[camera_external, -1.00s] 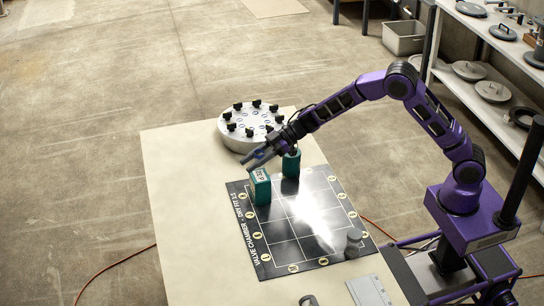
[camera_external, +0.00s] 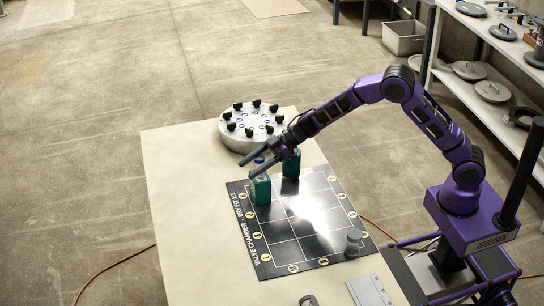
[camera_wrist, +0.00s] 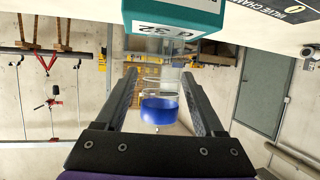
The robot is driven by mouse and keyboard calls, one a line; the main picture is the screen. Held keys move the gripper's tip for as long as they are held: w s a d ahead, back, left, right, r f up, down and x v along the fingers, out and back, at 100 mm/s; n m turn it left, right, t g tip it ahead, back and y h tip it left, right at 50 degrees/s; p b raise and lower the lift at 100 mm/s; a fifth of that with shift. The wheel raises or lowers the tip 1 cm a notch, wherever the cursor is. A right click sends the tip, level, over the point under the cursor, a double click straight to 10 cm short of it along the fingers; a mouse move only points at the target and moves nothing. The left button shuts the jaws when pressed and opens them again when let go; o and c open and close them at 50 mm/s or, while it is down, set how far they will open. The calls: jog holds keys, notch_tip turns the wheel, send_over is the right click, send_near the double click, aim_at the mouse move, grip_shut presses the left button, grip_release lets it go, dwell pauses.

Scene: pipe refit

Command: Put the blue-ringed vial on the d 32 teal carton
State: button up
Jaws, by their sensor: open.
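The teal carton labelled d 32 (camera_external: 260,189) stands upright on the black board; in the wrist view its labelled side (camera_wrist: 172,22) is at the top, upside down. The blue-ringed vial (camera_wrist: 160,108) is clear with a wide blue band. It lies between my fingers in the wrist view, inverted against the carton's top; in the external view its small blue ring (camera_external: 259,160) shows just above the carton. My gripper (camera_external: 247,170) is open around the vial, with a finger on each side (camera_wrist: 160,76). Exact contact between vial and carton top is hard to see.
A second teal carton (camera_external: 291,168) stands close behind, beside my wrist. A round grey fixture (camera_external: 232,137) with black knobs is at the back of the table. A grey knobbed piece (camera_external: 355,242) stands on the board (camera_external: 284,253). The board's middle is clear.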

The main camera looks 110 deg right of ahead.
jog(key=p+v, duration=0.1)
jog(key=v, duration=1.1)
jog(key=shift+r, duration=0.1)
